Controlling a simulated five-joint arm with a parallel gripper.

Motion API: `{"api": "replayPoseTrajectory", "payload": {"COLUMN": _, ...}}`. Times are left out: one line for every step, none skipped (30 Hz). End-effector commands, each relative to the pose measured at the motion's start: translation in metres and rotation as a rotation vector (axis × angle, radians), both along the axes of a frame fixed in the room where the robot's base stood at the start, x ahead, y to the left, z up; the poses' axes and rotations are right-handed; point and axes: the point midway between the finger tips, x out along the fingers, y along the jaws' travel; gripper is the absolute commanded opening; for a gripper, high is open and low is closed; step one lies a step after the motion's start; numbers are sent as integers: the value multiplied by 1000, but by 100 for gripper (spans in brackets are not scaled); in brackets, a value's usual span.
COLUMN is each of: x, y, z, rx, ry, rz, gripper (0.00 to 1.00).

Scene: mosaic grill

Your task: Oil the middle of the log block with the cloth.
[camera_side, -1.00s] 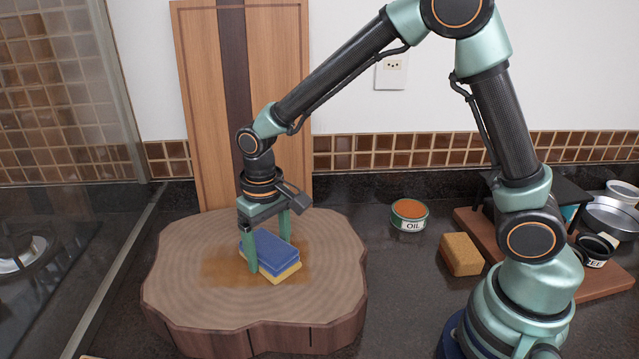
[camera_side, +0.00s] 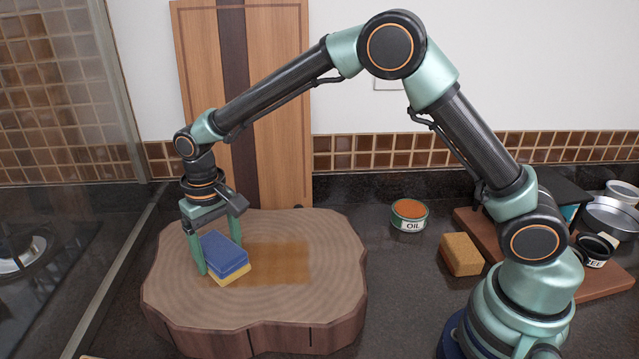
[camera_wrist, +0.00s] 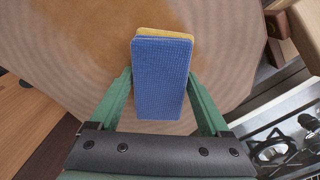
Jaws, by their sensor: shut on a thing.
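The log block (camera_side: 330,240) is a thick wooden slab with an irregular edge on the dark counter. A darker oiled patch (camera_side: 285,262) covers the middle of its top. The cloth (camera_side: 225,252), a folded blue and yellow pad, lies on the block at the left end of that patch. My gripper (camera_side: 220,258) is shut on it, with one green finger on each side. In the wrist view the cloth (camera_wrist: 160,78) sits between the fingers, and the patch (camera_wrist: 100,40) shows beyond it. The oil tin (camera_side: 409,215), with an orange top, stands right of the block.
A tan sponge-like block (camera_side: 461,254) lies on the counter near my base. A striped board (camera_side: 270,110) leans on the wall behind the log block. A stove (camera_side: 30,245) is at the left. Bowls and a tin sit on a wooden board (camera_side: 600,285) at the right.

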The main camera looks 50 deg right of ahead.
Motion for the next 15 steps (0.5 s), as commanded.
{"api": "replayPoseTrajectory", "payload": {"x": 3, "y": 4, "z": -1, "rx": 0, "ry": 0, "rz": 1, "gripper": 25}}
{"api": "replayPoseTrajectory", "payload": {"x": 5, "y": 6, "z": -1, "rx": 0, "ry": 1, "rz": 1, "gripper": 25}}
{"api": "replayPoseTrajectory", "payload": {"x": 7, "y": 8, "z": -1, "rx": 0, "ry": 1, "rz": 0, "gripper": 25}}
{"api": "replayPoseTrajectory", "payload": {"x": 9, "y": 10, "z": -1, "rx": 0, "ry": 0, "rz": 0, "gripper": 25}}
{"api": "replayPoseTrajectory", "payload": {"x": 11, "y": 12, "z": -1, "rx": 0, "ry": 0, "rz": 0, "gripper": 25}}
{"api": "replayPoseTrajectory", "payload": {"x": 14, "y": 14, "z": -1, "rx": 0, "ry": 0, "rz": -1, "gripper": 25}}
{"api": "replayPoseTrajectory", "payload": {"x": 16, "y": 16, "z": -1, "rx": -1, "ry": 1, "rz": -1, "gripper": 25}}
{"api": "replayPoseTrajectory", "payload": {"x": 18, "y": 18, "z": -1, "rx": 0, "ry": 0, "rz": -1, "gripper": 25}}
{"api": "replayPoseTrajectory", "payload": {"x": 21, "y": 21, "z": -1, "rx": 0, "ry": 0, "rz": 0, "gripper": 25}}
{"api": "replayPoseTrajectory", "payload": {"x": 22, "y": 23, "z": -1, "rx": 0, "ry": 1, "rz": 0, "gripper": 25}}
{"api": "replayPoseTrajectory", "payload": {"x": 24, "y": 25, "z": -1, "rx": 0, "ry": 1, "rz": 0, "gripper": 25}}
{"api": "replayPoseTrajectory", "payload": {"x": 27, "y": 27, "z": -1, "rx": 0, "ry": 1, "rz": 1, "gripper": 25}}
{"api": "replayPoseTrajectory", "payload": {"x": 29, "y": 29, "z": -1, "rx": 0, "ry": 0, "rz": 1, "gripper": 25}}
{"api": "replayPoseTrajectory", "payload": {"x": 30, "y": 31, "z": -1, "rx": 0, "ry": 1, "rz": 1, "gripper": 25}}
{"api": "replayPoseTrajectory", "payload": {"x": 33, "y": 28, "z": -1, "rx": 0, "ry": 1, "rz": -2, "gripper": 25}}
